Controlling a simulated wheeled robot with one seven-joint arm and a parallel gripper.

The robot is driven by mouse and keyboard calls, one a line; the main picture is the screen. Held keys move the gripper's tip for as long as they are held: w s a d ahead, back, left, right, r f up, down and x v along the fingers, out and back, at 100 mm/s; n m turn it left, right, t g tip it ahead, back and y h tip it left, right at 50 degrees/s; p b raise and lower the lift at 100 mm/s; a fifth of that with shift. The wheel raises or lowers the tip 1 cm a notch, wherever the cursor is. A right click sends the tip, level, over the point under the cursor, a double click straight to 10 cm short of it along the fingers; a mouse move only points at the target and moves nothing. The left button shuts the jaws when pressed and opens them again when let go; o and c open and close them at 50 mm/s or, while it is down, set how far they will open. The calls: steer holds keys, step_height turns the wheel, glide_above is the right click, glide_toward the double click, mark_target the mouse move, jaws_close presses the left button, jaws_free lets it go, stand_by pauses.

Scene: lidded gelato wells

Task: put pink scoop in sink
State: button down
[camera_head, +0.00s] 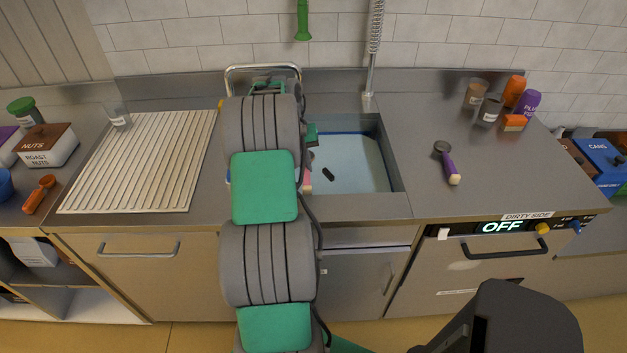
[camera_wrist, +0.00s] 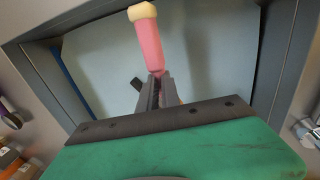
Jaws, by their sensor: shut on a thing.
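The pink scoop (camera_wrist: 149,45) shows in the wrist view as a pink handle with a cream end cap, standing out beyond my gripper's fingers. My gripper (camera_wrist: 157,82) is shut on it, over the sink. The scoop's other end is hidden by the fingers and gripper body. In the head view only a small pink bit of the scoop (camera_head: 307,182) shows beside my arm, which hides most of the gripper. The sink (camera_head: 395,165) is a steel basin with a pale blue interior; its left part is behind my arm. I cannot tell whether the scoop touches the sink.
A small dark object (camera_head: 328,174) lies in the sink. A purple-handled scoop (camera_head: 449,165) lies on the counter to the right. A ribbed drainboard (camera_head: 145,160) is on the left. A tall faucet (camera_head: 370,70) stands behind the sink. Bottles (camera_head: 525,103) stand at the back right.

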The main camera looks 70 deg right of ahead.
step_height(320, 180, down, 10)
steer(key=shift+s+d+r+p, duration=0.1)
steer(key=shift+p, duration=0.75)
steer(key=c, duration=2)
jaws_free()
steer(key=shift+f+b, duration=0.2)
steer(key=shift+b, duration=0.1)
steer(key=o, duration=0.4)
steer(key=shift+o, duration=0.2)
steer(key=shift+r+p, duration=0.35)
steer(key=shift+r+b, duration=0.3)
steer(key=shift+r, duration=0.05)
step_height(320, 180, up, 11)
steer(key=w+a+b, duration=0.1)
steer(key=w, duration=0.1)
steer(key=shift+b, duration=0.3)
steer(key=shift+a, duration=0.1)
